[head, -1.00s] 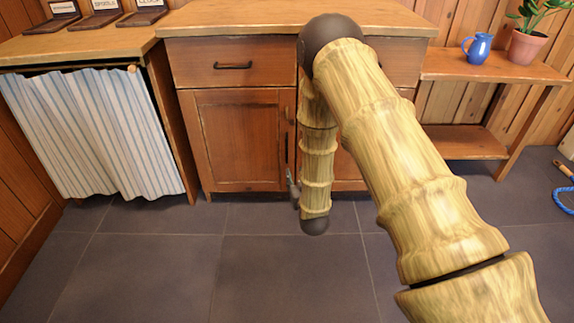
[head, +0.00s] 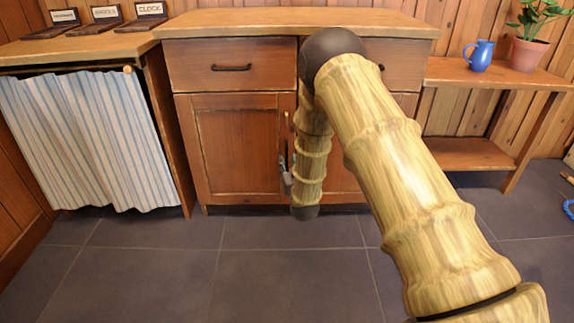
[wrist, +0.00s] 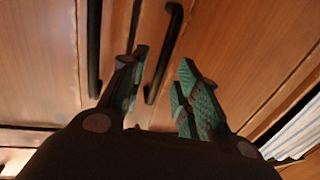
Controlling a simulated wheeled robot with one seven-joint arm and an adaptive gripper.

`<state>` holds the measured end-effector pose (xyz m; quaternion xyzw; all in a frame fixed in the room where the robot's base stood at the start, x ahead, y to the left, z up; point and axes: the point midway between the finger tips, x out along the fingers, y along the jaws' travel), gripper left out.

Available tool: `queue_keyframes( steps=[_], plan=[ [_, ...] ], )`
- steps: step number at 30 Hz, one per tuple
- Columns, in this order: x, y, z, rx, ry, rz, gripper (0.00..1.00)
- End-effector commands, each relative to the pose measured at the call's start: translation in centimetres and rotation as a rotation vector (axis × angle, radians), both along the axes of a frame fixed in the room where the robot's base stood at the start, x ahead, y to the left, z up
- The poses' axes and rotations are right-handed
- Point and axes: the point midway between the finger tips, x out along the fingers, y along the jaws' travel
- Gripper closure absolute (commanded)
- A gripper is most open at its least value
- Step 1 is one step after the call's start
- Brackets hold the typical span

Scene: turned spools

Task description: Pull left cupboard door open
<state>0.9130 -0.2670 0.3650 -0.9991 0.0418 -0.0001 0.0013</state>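The left cupboard door (head: 236,148) is a brown wooden panel below a drawer and looks closed. Its dark upright bar handle (wrist: 163,50) shows in the wrist view. My gripper (wrist: 163,62) is open, with teal pads on its two fingers. In the picture the handle runs between the fingers, closer to the left one; I cannot tell whether a finger touches it. In the head view my gripper (head: 286,170) is small, at the door's right edge, partly hidden by my arm. The neighbouring door's handle (wrist: 93,45) is outside the fingers, to the left in the wrist view.
The left drawer (head: 231,66) above has a dark handle. A striped curtain (head: 88,140) hangs under the counter at left. A side table (head: 495,68) at right holds a blue jug (head: 481,54) and a potted plant (head: 527,50). The tiled floor (head: 230,285) in front is clear.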

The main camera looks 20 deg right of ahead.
Motion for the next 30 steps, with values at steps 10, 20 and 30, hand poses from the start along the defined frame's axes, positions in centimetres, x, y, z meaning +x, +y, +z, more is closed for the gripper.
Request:
queue_keyframes(
  steps=[10, 20, 30],
  plan=[
    [2.9, -0.2, 0.0, 0.000, -0.001, 0.000, 0.68],
    [3.0, -0.3, 0.0, 0.000, 0.000, 0.000, 0.74],
    [3.0, -0.3, 0.0, 0.000, 0.000, 0.000, 1.00]
  ],
)
